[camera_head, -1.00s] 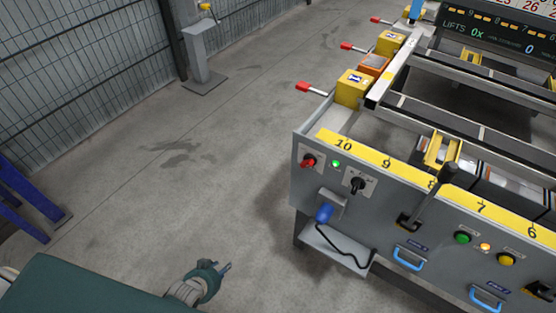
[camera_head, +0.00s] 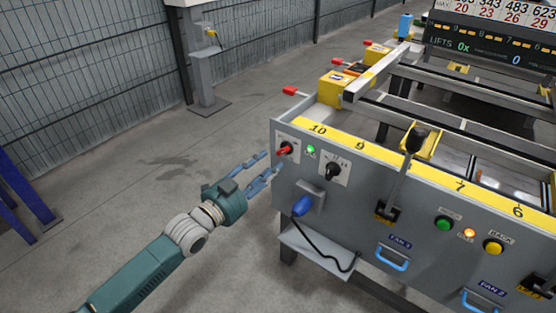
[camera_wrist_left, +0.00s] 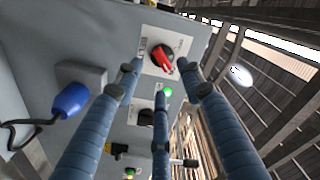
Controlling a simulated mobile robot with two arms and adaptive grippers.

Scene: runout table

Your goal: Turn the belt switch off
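A red rotary switch (camera_head: 285,150) sits on a pale plate at the left end of the grey panel (camera_head: 262,125); its handle is slanted. A green lamp (camera_head: 311,149) glows beside it, and a black rotary switch (camera_head: 333,171) is to its right. My left gripper (camera_head: 270,168) is open and empty, just left of the red switch. In the left wrist view the red switch (camera_wrist_left: 163,60) lies ahead, between the open blue fingers (camera_wrist_left: 162,82); I see no clear contact. My right gripper is out of view.
A blue plug (camera_head: 302,206) with a black cable hangs below the switches, above a small shelf (camera_head: 310,250). A black-knobbed lever (camera_head: 402,175) stands farther right. Red-tipped handles (camera_head: 296,91) stick out at the table's left.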

